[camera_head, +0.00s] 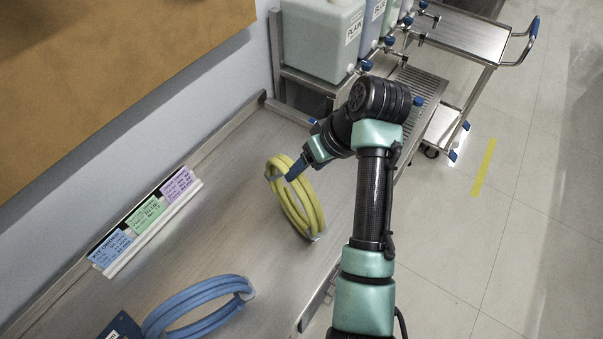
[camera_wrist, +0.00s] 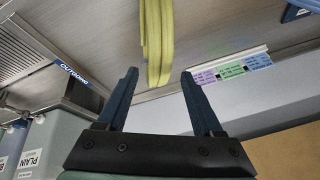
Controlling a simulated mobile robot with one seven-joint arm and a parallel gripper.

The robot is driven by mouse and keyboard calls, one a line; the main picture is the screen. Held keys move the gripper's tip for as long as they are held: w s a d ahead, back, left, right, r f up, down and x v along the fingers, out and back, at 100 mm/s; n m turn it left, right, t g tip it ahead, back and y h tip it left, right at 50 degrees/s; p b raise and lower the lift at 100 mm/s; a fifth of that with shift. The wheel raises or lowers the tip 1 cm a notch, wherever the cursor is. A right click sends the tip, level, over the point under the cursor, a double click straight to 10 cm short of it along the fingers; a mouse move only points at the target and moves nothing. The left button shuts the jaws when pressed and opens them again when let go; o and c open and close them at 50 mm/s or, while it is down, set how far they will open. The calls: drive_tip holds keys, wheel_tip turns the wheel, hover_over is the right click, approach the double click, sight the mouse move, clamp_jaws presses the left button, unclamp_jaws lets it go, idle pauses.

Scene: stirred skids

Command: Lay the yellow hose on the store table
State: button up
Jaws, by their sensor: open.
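The yellow hose (camera_head: 313,205) is a coil with grey ties, on or just above the steel table (camera_head: 225,205) in the head view. It looks tilted up on edge; I cannot tell how firmly it rests. My gripper (camera_head: 294,172) is at the coil's upper end. In the wrist view, my gripper (camera_wrist: 158,74) has its two blue fingers spread apart. The end of the yellow hose (camera_wrist: 157,40) shows between the fingertips, with gaps on both sides. Its far part is cut off by the frame. No sign in view names the store table.
A blue hose coil (camera_head: 190,305) and a dark blue box (camera_head: 121,327) lie at the front. Coloured label cards (camera_head: 146,216) stand along the wall. Tanks (camera_head: 322,40) stand at the back, beside a steel cart (camera_head: 465,32). An OUTBOUND sign (camera_wrist: 73,74) shows at left. Floor at right is clear.

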drive_tip(key=p+v, duration=0.2)
drive_tip(key=v, duration=0.6)
drive_tip(key=w+a+r+m+t, duration=0.1)
drive_tip(key=w+a+r+t, duration=0.2)
drive_tip(key=r, duration=0.4)
drive_tip(key=w+r+t+h, duration=0.1)
drive_tip(key=w+r+t, duration=0.1)
drive_tip(key=r+t, duration=0.3)
drive_tip(key=w+a+r+m+t, duration=0.1)
drive_tip(key=w+a+r+t, duration=0.15)
drive_tip(key=r, duration=0.55)
drive_tip(key=s+r+m+t+h, duration=0.1)
drive_tip(key=s+r+t, duration=0.25)
drive_tip(key=r, duration=0.45)
drive_tip(key=s+r+m+t, duration=0.1)
drive_tip(key=s+r+t, duration=0.1)
drive_tip(key=r+t, duration=0.35)
drive_tip(key=s+r+m+t+h+b, duration=0.1)
drive_tip(key=s+r+t, duration=0.4)
drive_tip(key=s+r, duration=0.6)
drive_tip(key=shift+s+d+r+m+h+b, duration=0.2)
drive_tip(key=shift+s+r+m+h+b, duration=0.15)
drive_tip(key=shift+s+h, duration=0.35)
